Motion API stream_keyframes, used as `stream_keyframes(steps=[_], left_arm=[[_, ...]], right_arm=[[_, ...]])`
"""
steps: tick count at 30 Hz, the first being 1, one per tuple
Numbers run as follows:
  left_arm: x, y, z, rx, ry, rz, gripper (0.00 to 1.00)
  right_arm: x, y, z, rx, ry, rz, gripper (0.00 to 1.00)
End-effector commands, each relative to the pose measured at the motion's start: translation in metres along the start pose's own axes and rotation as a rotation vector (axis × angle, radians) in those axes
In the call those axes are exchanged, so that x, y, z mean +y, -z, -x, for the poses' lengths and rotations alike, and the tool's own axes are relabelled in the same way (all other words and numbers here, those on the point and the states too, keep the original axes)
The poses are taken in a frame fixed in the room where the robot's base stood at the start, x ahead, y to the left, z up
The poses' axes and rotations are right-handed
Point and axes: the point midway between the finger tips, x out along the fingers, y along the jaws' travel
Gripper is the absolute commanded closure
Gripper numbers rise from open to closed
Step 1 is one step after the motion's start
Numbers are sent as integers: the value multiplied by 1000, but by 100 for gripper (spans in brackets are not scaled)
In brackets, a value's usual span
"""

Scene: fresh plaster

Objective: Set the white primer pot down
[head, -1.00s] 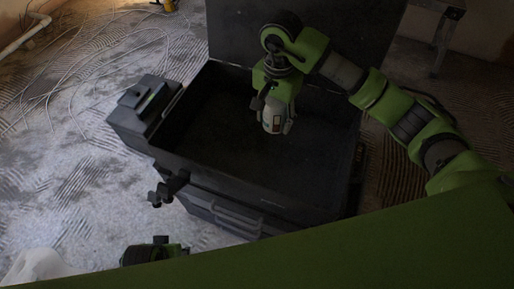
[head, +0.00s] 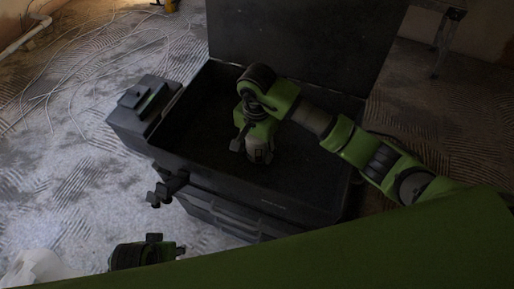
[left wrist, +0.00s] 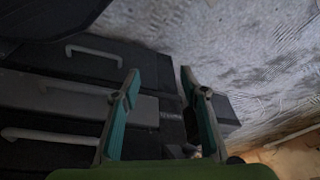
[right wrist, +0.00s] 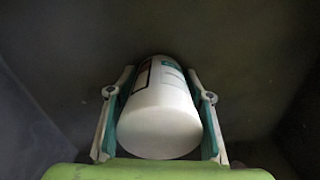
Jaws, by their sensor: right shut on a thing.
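The white primer pot (right wrist: 160,118) is between the two fingers of my right gripper (right wrist: 160,108), with its pale round end facing the right wrist camera and a label with a green patch on its far part. In the head view my right gripper (head: 258,140) reaches down inside the open black chest, and the pot (head: 260,155) shows just below it. I cannot tell whether the pot touches the chest floor. My left gripper (left wrist: 158,100) is open and empty, in front of the chest's drawers; in the head view the left arm shows only at the bottom left.
The black chest (head: 178,148) stands with its lid (head: 330,45) raised at the back. The chest interior around the pot looks bare. A dark box (head: 135,105) sits at its left edge. Loose cables (head: 75,65) lie on the floor at left.

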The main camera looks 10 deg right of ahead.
Motion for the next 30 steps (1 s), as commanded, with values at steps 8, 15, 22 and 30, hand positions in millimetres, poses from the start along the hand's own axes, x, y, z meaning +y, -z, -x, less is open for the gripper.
stream_keyframes(steps=[8,15,22,30], left_arm=[[0,3,5,6,0,0,60],[0,3,6,6,0,0,60],[0,3,6,7,0,1,60],[2,-8,-21,-16,-4,-2,60]], right_arm=[[0,0,-1,2,1,0,93],[0,0,-2,1,-1,0,36],[0,0,0,0,-1,0,36],[-1,2,44,6,3,1,36]])
